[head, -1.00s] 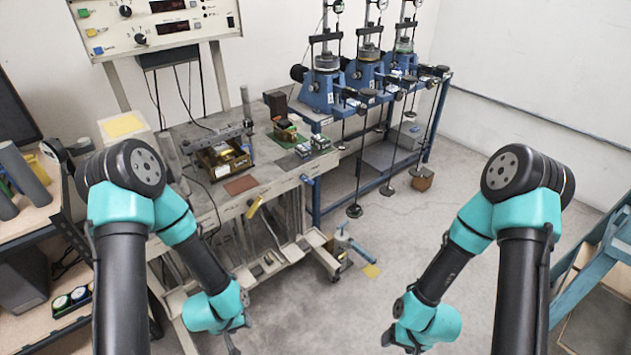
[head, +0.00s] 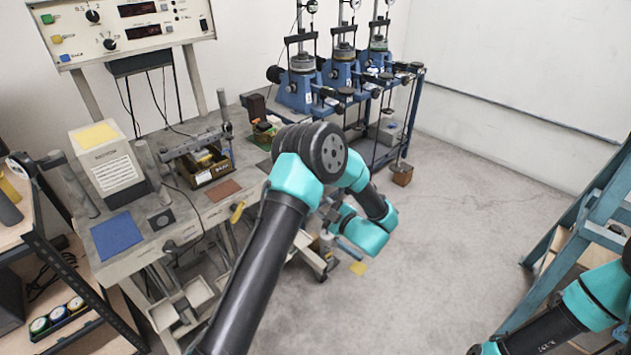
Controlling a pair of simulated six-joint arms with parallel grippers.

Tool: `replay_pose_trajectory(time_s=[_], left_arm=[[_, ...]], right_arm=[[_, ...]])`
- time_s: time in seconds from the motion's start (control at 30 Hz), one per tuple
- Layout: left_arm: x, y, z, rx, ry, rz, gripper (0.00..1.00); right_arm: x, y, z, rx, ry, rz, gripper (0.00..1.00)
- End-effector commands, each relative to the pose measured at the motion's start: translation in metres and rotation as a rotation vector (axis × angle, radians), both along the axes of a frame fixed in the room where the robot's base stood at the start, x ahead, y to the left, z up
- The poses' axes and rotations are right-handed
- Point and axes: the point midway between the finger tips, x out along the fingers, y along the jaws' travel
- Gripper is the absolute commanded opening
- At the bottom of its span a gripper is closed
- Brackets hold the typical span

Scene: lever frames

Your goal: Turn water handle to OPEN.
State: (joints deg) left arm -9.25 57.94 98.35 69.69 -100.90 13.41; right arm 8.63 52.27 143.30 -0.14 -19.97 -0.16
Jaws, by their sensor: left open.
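I cannot read any OPEN mark, and I cannot be sure that this lever is the water handle. A yellow handle (head: 237,212) sits on the bench's front edge.
The bench (head: 133,262) on the left holds a white box (head: 105,165) and a blue mat (head: 117,236). Blue presses (head: 300,92) stand on a frame behind, with hanging weights. A blue-green steel frame (head: 585,215) is at right. The middle floor is clear.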

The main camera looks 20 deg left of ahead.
Motion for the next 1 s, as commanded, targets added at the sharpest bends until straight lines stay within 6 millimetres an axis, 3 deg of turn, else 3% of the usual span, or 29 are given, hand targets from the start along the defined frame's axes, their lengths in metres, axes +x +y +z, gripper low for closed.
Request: replay_pose_trajectory(time_s=[0.53, 1.0], left_arm=[[0.002, 0.008, 0.002, 0.004, -0.009, 0.02, 0.43], [0.027, 0.074, 0.002, 0.004, -0.008, 0.02, 0.43]], right_arm=[[0.0, 0.0, 0.0, 0.0, 0.0, 0.001, 0.69], [0.0, 0.0, 0.0, 0.0, 0.0, 0.0, 0.69]])
